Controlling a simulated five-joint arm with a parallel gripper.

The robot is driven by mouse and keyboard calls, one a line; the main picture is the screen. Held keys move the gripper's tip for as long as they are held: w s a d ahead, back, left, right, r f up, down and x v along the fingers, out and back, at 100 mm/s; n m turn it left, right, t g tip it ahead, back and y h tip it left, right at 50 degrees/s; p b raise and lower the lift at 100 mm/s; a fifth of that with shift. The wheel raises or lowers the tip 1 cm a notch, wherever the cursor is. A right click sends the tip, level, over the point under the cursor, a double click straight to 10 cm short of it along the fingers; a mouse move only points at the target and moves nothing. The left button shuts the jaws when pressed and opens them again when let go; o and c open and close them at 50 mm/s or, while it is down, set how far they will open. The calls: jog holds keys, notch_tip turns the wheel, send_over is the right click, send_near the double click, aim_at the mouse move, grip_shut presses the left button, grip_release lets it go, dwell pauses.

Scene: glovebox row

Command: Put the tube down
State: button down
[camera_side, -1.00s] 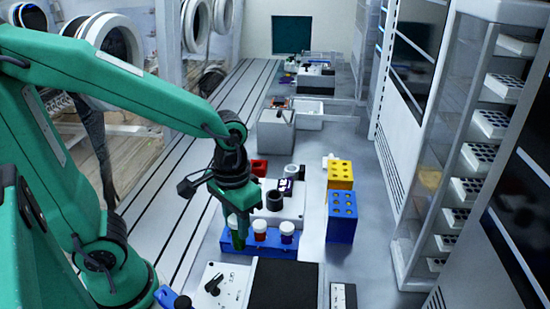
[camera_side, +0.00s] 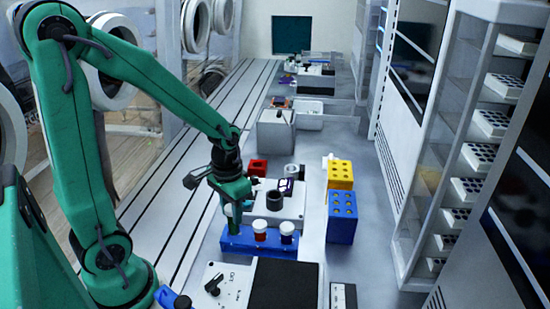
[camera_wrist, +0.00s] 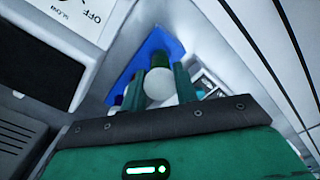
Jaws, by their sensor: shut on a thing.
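My gripper (camera_side: 236,222) is shut on a tube at the left end of the blue rack (camera_side: 258,244). In the wrist view, the tube's white cap (camera_wrist: 158,86) sits between my two fingers (camera_wrist: 160,86), with its green body (camera_wrist: 160,60) beyond, over the blue rack (camera_wrist: 150,42). In the side view my fingers hide most of this tube. I cannot tell whether its lower end is inside the rack. A red tube (camera_side: 260,236) and a dark blue tube (camera_side: 287,240), both white-capped, stand upright in the rack to the right.
A white device (camera_side: 290,205) with a dark round top stands behind the rack. Yellow (camera_side: 340,175) and blue (camera_side: 342,225) blocks with holes stand to the right. A black-topped unit with a knob (camera_side: 283,285) is in front.

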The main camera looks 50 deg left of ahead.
jog(key=shift+f, duration=2)
jog(key=shift+f, duration=0.15)
jog(key=c, duration=1.1)
grip_release()
jog(key=shift+r, duration=6.15)
jog(key=shift+r, duration=0.15)
